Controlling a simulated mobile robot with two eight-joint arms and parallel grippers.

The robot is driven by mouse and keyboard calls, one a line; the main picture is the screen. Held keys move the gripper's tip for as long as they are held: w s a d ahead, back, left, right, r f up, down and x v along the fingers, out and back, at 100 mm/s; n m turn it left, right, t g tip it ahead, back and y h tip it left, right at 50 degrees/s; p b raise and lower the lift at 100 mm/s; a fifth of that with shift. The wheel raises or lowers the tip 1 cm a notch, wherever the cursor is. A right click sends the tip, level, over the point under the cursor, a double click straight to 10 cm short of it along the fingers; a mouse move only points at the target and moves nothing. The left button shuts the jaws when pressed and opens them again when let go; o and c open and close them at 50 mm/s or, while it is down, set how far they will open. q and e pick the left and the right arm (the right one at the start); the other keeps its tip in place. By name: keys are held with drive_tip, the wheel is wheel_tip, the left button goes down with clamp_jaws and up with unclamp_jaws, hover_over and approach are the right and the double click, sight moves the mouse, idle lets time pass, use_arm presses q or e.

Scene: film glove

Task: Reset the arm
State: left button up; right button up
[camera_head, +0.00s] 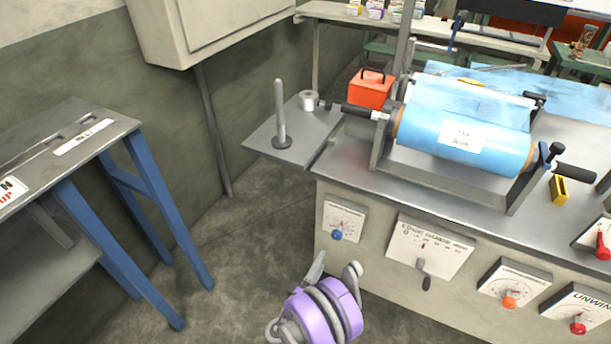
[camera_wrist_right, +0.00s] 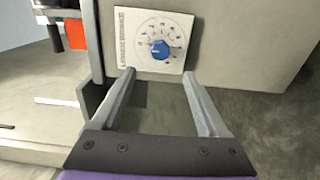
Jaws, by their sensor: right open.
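My right gripper (camera_head: 335,266) is at the lower middle of the head view, on a purple and grey arm of mine. It is in front of the machine's front panel, below the dial with the blue knob (camera_head: 337,235). In the right wrist view its two fingers (camera_wrist_right: 158,76) are spread wide with nothing between them. The blue knob (camera_wrist_right: 160,50) on its white dial plate (camera_wrist_right: 140,24) is just beyond the fingertips, apart from them as far as I can tell. My left arm and gripper are not in view.
The machine's panel also bears a lever (camera_head: 426,282), an orange knob (camera_head: 509,301) and red knobs. A blue film roll (camera_head: 420,135) lies on top. A red box (camera_head: 371,93) and a side plate with an upright peg (camera_head: 280,120) stand left. Floor at left is free up to a blue-legged table (camera_head: 165,210).

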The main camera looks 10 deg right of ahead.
drive_tip(key=s+d+r+m+g+y, duration=0.3)
drive_tip(key=s+d+r+m+g, duration=0.4)
drive_tip(key=d+r, duration=0.35)
drive_tip(key=s+a+r+m+g+y, duration=0.1)
drive_tip(key=s+r+m+g+y, duration=0.15)
drive_tip(key=s, duration=0.75)
drive_tip(key=s+a+r+m+g+y, duration=0.15)
drive_tip(key=s+y, duration=0.25)
drive_tip(key=s, duration=0.5)
use_arm(q)
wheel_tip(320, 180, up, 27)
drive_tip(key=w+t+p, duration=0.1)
drive_tip(key=p, duration=2.2)
drive_tip(key=shift+p, duration=0.3)
use_arm(e)
wheel_tip(320, 180, up, 26)
drive_tip(key=t, duration=0.1)
drive_tip(key=shift+a, duration=0.25)
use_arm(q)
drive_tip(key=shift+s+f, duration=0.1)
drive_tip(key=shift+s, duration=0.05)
use_arm(e)
drive_tip(key=shift+y, duration=0.25)
